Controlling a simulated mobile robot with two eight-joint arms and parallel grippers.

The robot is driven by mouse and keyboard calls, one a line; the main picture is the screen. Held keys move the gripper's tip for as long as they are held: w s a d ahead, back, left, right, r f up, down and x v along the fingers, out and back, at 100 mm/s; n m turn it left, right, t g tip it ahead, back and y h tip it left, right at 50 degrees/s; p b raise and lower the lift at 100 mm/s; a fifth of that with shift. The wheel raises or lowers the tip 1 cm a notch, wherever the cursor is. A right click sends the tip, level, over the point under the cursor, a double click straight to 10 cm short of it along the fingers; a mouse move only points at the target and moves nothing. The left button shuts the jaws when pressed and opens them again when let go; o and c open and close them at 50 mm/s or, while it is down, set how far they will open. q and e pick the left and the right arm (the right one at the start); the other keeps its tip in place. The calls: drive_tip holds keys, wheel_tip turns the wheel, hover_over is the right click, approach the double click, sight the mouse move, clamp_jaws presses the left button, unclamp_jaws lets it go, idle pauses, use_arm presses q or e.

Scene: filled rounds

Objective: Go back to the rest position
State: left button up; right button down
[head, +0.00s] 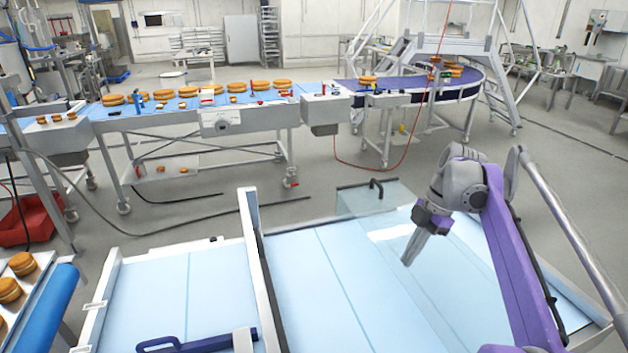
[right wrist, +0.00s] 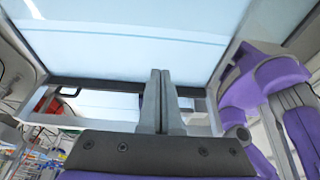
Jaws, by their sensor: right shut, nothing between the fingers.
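My right gripper (head: 408,262) is at the right of the head view, on my purple and grey arm, with its fingers pointing down. It is over the light blue surface (head: 330,285). Its fingers are together with nothing between them. In the right wrist view the two grey fingers (right wrist: 160,75) stand side by side against the pale blue surface (right wrist: 130,50). My left gripper does not show in either view.
A long conveyor (head: 185,112) carrying several filled rounds (head: 113,100) runs across the back and joins a curved dark belt (head: 440,88). A raised rail (head: 262,270) divides the blue surface. A tray (head: 20,290) of rounds stands at the far left. A red crate (head: 28,222) sits on the floor.

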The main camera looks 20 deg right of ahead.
drive_tip(key=s+a+f+m+t+h, duration=0.1)
drive_tip(key=s+a+f+m+t, duration=0.1)
drive_tip(key=s+a+f+m, duration=0.3)
drive_tip(key=s+a+f+m+t+h, duration=0.1)
drive_tip(key=s+a+f+m, duration=0.4)
drive_tip(key=a+m, duration=0.1)
drive_tip(key=s+a+f+m+t+h, duration=0.1)
drive_tip(key=s+a+f+m+t, duration=0.1)
drive_tip(key=s+a+f+m, duration=0.3)
drive_tip(key=shift+s+a+f+m+t+h, duration=0.15)
drive_tip(key=shift+a+f+m, duration=0.1)
drive_tip(key=shift+a, duration=0.25)
drive_tip(key=shift+a+f+m+t+h, duration=0.1)
drive_tip(key=shift+a+m, duration=0.1)
drive_tip(key=shift+a, duration=0.25)
drive_tip(key=shift+s+a+f+m+t+h, duration=0.15)
drive_tip(key=shift+a+f+m, duration=0.1)
drive_tip(key=shift+a, duration=0.25)
drive_tip(key=shift+s+a+f+m, duration=0.1)
drive_tip(key=shift+f+m, duration=0.15)
drive_tip(key=shift+m, duration=0.05)
